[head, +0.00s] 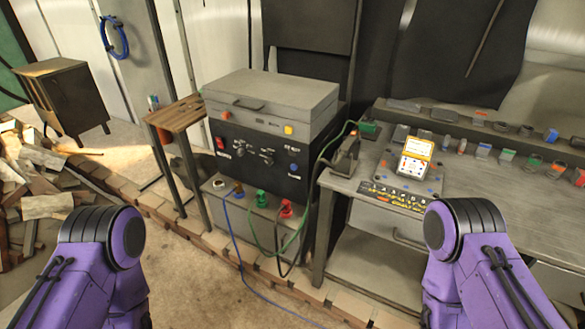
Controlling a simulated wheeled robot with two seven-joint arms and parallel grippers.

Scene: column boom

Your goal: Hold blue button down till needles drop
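A black control panel (250,163) stands in the middle of the head view, below a grey lidded case (270,100). A small blue button (294,166) sits at the panel's right side, and nothing touches it. A red switch (220,143) and several knobs are to its left. On the bench at right, a yellow-framed meter (416,155) has a pale face; its needles are too small to make out. Small blue and red spots show on the box around it. My two purple arms enter from the bottom left and bottom right, but neither gripper is in view.
A grey workbench (480,195) with several small items fills the right. Blue, green and black cables hang from plugs below the panel. A wooden side table (175,113) stands left of it. Scrap wood (35,170) lies at far left. The floor in front is mostly clear.

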